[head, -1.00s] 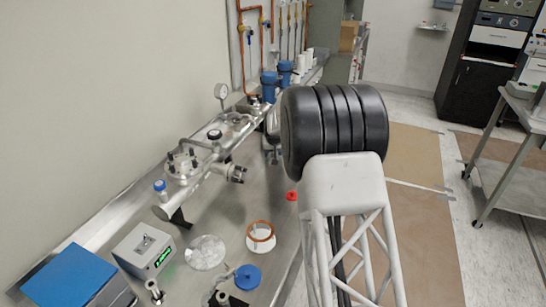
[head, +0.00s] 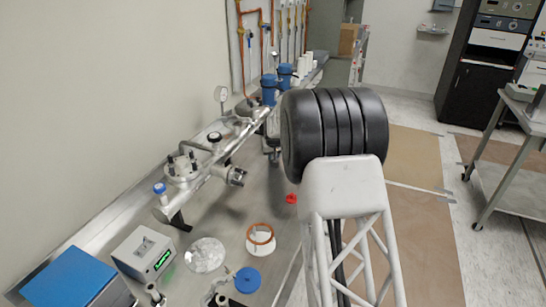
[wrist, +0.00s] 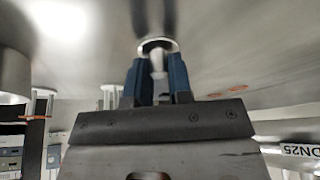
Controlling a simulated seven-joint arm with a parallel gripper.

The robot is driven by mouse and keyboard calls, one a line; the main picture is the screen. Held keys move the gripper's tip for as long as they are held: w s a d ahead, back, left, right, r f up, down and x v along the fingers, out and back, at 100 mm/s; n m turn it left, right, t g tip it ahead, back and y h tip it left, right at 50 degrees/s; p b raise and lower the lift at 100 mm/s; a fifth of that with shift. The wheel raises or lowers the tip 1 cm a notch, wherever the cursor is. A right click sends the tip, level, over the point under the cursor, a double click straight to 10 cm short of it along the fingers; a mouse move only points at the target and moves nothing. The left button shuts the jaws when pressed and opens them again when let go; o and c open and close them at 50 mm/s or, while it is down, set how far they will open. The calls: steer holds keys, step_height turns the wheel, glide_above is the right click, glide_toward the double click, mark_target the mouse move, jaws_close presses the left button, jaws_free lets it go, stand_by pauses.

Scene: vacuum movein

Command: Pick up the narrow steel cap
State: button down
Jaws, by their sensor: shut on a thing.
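In the wrist view, my gripper (wrist: 157,66) has its two blue fingers closed on a small, pale metal piece with a round rim, which looks like the narrow steel cap (wrist: 157,45). Its lower part is hidden between the fingers. A dark round shape stands just beyond it, and I cannot tell whether they touch. In the head view, my black and white arm hides most of the gripper and the cap.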

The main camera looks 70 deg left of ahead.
steer(key=shift+r, duration=0.15)
steer(key=shift+r, duration=1.55)
steer(key=shift+d+r, duration=0.1)
steer(key=shift+d, duration=0.1)
steer(key=s+d, duration=0.1)
steer(key=d, duration=0.4)
steer(key=s+d+r, duration=0.1)
steer(key=s+d, duration=0.1)
steer(key=d, duration=0.3)
steer(key=s+d, duration=0.1)
steer(key=d, duration=0.4)
steer(key=shift+s+r, duration=0.2)
